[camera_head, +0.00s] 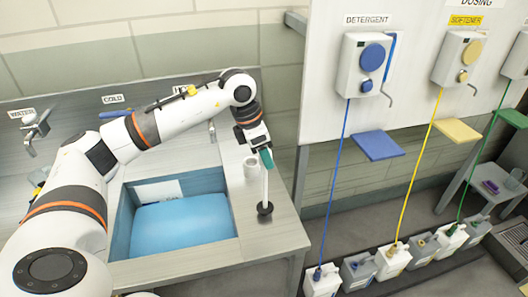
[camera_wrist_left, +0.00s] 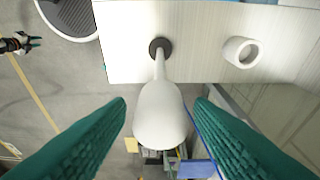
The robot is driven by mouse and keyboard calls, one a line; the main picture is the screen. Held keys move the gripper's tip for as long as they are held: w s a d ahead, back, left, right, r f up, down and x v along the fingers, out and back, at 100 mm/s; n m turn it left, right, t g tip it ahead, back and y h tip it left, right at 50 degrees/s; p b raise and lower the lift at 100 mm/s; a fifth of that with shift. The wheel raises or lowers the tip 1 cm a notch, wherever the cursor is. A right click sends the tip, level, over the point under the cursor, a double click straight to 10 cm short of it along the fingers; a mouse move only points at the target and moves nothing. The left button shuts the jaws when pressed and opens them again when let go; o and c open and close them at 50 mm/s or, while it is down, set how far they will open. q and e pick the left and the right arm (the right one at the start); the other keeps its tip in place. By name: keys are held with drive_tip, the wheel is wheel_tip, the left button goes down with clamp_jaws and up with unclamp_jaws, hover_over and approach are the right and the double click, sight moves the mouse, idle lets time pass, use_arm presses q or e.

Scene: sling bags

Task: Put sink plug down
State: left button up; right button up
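The sink plug (camera_head: 265,208) stands upright on the counter to the right of the sink, with a dark round foot and a long white handle. In the left wrist view its handle (camera_wrist_left: 160,115) rises toward the camera from the dark foot. My left gripper (camera_head: 266,158) is at the top of the handle. Its green fingers (camera_wrist_left: 160,105) are apart, one on each side of the handle, with a visible gap on both sides. A small gripper with green tips (camera_wrist_left: 22,43), seemingly my right one, shows far off at the left wrist view's edge; its opening is unclear.
The sink (camera_head: 122,230) holds a blue surface (camera_head: 185,228). A white cup (camera_head: 250,167) stands on the counter (camera_head: 285,232) behind the plug. Detergent and softener dispensers hang on the right wall, with several canisters (camera_head: 322,282) on the floor below.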

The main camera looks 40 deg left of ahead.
use_arm(q)
drive_tip(key=shift+r, duration=0.4)
drive_tip(key=b+v, duration=0.2)
drive_tip(key=v, duration=0.9)
drive_tip(key=shift+r, duration=0.25)
drive_tip(key=shift+s, duration=0.1)
